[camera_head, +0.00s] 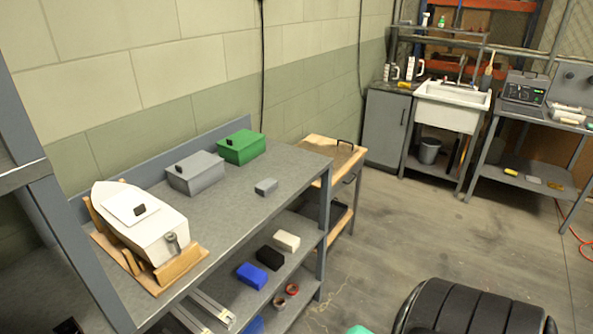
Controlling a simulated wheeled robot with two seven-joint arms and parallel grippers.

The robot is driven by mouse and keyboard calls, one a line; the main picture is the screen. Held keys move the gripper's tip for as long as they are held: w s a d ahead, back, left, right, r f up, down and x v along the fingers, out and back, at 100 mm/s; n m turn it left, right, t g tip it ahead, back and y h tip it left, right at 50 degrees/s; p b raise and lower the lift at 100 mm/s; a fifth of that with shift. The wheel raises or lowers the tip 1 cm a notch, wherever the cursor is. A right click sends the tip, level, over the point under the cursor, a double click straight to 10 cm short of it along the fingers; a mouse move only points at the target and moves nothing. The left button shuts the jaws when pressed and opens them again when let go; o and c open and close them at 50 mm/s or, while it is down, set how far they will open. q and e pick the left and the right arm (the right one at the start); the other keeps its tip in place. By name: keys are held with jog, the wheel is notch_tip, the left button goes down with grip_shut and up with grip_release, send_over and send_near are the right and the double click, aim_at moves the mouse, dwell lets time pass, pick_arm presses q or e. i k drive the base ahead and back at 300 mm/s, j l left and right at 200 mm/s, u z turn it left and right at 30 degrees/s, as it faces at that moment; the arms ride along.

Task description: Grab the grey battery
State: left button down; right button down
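A small grey block (266,187), which looks like the grey battery, lies on the grey top of the workbench (240,215), near its right part. It stands apart from the larger grey lidded box (195,173) and the green lidded box (241,147) behind it. Neither of my grippers can be made out in the head view, and nothing is touching the block.
A white boat model (150,232) sits in a wooden cradle at the bench's left. The lower shelf holds a blue block (251,276), a black block (270,259) and a white block (286,241). A large black ribbed thing (470,310) stands at the lower right.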

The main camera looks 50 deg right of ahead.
aim_at(267, 185)
jog(key=z, duration=1.35)
jog(key=i+l+u, duration=0.15)
jog(key=u, duration=0.25)
jog(key=i+l+u, duration=0.1)
jog(key=l+u, duration=0.15)
jog(key=u, duration=0.15)
jog(key=l+u, duration=0.35)
jog(key=i+j, duration=0.05)
jog(key=j, duration=0.05)
